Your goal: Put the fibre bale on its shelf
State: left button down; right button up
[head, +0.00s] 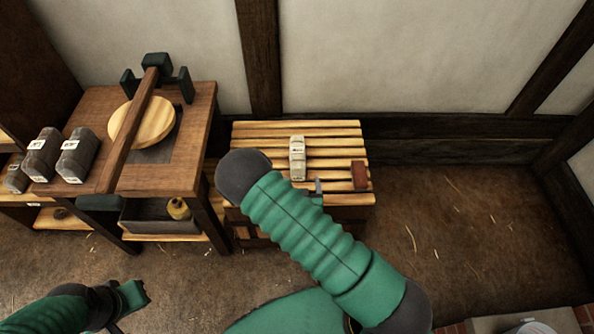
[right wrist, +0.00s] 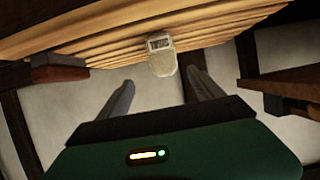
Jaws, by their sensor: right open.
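A small pale, wrapped bale with a label (head: 297,158) rests on a slatted wooden stand (head: 250,131). I take it for the fibre bale. My right gripper (head: 318,188) is mostly hidden by my green arm in the head view, at the stand's front edge. In the right wrist view, its open fingers (right wrist: 160,76) point toward the bale (right wrist: 162,55), which shows between the fingertips; contact cannot be told. My left gripper (head: 130,296) is low at the left, away from the stand. Shelving (head: 52,219) stands at the far left; which shelf is the bale's is unclear.
A reddish-brown block (head: 359,175) lies right of the bale on the stand. Left is a wooden table (head: 194,110) with a round wooden disc (head: 143,121) under a beam. Two dark labelled bundles (head: 78,155) (head: 42,154) lie beside it.

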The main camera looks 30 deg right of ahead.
jog(key=b, duration=0.2)
send_near(298, 159)
jog(key=w+d+f, duration=0.2)
jog(key=shift+d+f, duration=0.25)
jog(key=shift+d, duration=0.15)
jog(key=b+x, duration=0.1)
jog(key=x, duration=0.1)
jog(key=b+x, duration=0.1)
jog(key=x, duration=0.1)
jog(key=w+a+b+x, duration=0.1)
jog(key=x, duration=0.2)
jog(key=shift+r+b, duration=0.2)
jog(key=shift+b, duration=0.15)
jog(key=shift+w+d, duration=0.25)
jog(key=shift+w, duration=0.05)
pick_arm(q)
jog(key=f, duration=0.5)
jog(key=shift+d+f, duration=0.3)
jog(key=shift+f, duration=0.1)
pick_arm(e)
jog(key=shift+r, duration=0.1)
jog(key=shift+a, duration=0.1)
jog(key=shift+c, duration=0.8)
grip_shut()
jog(key=shift+r, duration=0.1)
